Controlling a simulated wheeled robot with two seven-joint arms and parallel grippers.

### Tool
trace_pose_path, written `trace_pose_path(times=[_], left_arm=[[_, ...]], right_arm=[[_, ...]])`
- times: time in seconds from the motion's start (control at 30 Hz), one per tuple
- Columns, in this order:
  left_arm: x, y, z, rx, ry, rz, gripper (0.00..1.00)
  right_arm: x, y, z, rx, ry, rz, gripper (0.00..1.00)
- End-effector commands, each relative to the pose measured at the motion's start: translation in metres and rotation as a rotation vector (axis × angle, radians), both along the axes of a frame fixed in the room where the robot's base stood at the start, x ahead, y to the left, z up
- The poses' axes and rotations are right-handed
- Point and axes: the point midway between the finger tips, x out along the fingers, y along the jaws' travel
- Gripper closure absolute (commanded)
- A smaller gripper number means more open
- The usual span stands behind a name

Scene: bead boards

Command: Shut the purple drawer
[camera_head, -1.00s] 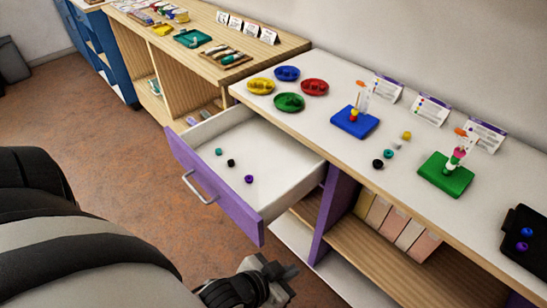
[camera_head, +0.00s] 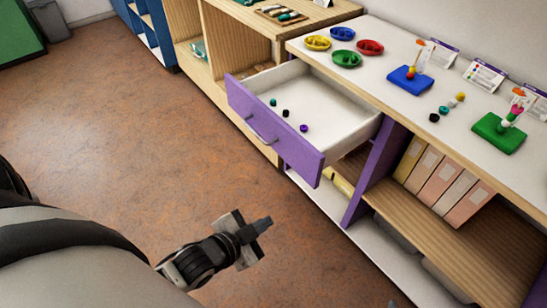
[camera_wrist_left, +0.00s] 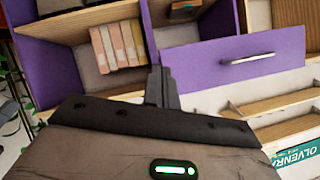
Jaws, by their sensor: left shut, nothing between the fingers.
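The purple drawer (camera_head: 298,152) stands pulled out from under the white-topped counter, with a silver handle (camera_head: 262,134) on its front. Several small beads (camera_head: 287,113) lie inside it on its white floor. In the left wrist view, the purple drawer front (camera_wrist_left: 205,69) shows beyond the fingers, to their right. My left gripper (camera_head: 262,224) is shut and empty. In the head view it is below and left of the drawer front, apart from it, over the floor. In the left wrist view the shut fingers (camera_wrist_left: 161,88) point toward the shelf unit. My right gripper is not in view.
The countertop (camera_head: 400,108) holds colored dishes, a blue peg board (camera_head: 411,79) and a green peg board (camera_head: 499,132). Box files (camera_head: 450,187) stand on the shelf right of the drawer. A wooden unit (camera_head: 235,50) adjoins on the left. The brown floor before the drawer is clear.

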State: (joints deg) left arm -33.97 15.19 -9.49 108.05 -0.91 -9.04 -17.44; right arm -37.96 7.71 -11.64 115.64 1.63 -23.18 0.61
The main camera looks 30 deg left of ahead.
Motion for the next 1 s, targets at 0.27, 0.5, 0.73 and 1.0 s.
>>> trace_pose_path(times=[0.27, 0.5, 0.73, 1.0], left_arm=[[0.047, 0.073, -0.012, 0.739, -0.588, -0.355, 1.0], [0.062, 0.081, 0.004, 0.925, -0.744, -0.412, 1.0], [0.102, 0.064, 0.005, 0.921, -0.742, -0.411, 1.0], [0.153, 0.042, 0.005, 0.918, -0.739, -0.409, 1.0]], right_arm=[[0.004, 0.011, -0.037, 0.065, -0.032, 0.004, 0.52], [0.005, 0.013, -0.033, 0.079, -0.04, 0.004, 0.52], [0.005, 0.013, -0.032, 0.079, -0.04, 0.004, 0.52], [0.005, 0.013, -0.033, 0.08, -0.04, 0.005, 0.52]])
